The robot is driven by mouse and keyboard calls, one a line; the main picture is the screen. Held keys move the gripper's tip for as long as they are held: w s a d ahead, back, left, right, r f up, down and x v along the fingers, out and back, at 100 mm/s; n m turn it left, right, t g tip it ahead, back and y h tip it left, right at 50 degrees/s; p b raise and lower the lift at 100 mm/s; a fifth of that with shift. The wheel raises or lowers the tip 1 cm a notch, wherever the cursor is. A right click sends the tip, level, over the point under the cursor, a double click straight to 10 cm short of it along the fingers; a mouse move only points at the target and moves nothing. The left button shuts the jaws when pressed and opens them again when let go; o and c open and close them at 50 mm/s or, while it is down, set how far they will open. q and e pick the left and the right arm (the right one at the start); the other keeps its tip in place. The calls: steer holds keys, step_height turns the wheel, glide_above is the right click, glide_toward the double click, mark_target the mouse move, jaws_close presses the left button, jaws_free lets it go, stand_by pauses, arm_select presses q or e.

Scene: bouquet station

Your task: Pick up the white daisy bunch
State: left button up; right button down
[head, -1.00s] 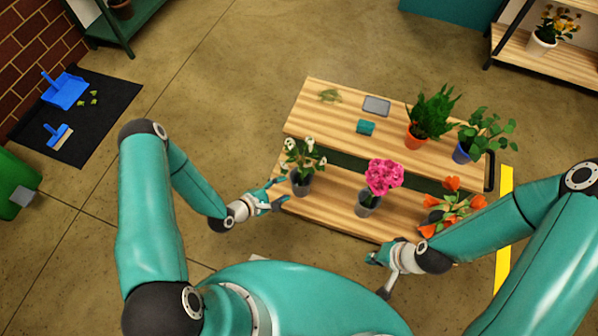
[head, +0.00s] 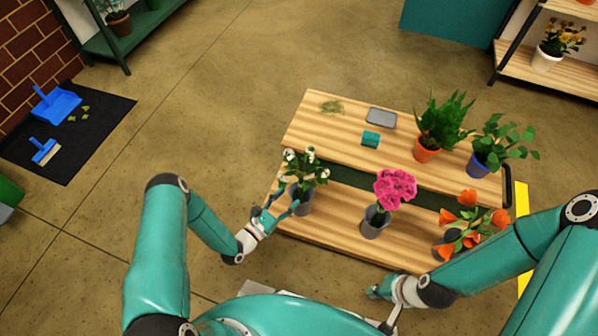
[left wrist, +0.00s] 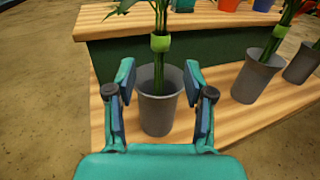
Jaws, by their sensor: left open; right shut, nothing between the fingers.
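The white daisy bunch (head: 304,168) stands in a grey pot (head: 301,199) at the left end of the lower wooden shelf. In the left wrist view its green stems (left wrist: 158,60) rise from the grey pot (left wrist: 159,112), with a light green band around them; the blooms are out of that view. My left gripper (head: 280,205) is open beside the pot; in the left wrist view its fingers (left wrist: 159,88) stand either side of the pot and stems, not closed on them. My right gripper (head: 384,303) is shut and empty at the front, below the shelf edge.
A pink bunch (head: 395,188) in a grey pot and an orange bunch (head: 470,225) stand to the right on the lower shelf. The upper shelf (head: 330,130) holds a teal block (head: 370,139), a grey tray (head: 381,117) and two potted plants.

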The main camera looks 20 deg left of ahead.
mark_target(299, 188)
arm_select(q)
steer(key=shift+x, duration=1.2)
steer(key=b+x, duration=0.1)
steer(key=x, duration=0.3)
steer(key=shift+f, duration=0.15)
steer(key=shift+w+d, duration=0.2)
steer(key=shift+w, duration=0.3)
jaws_close()
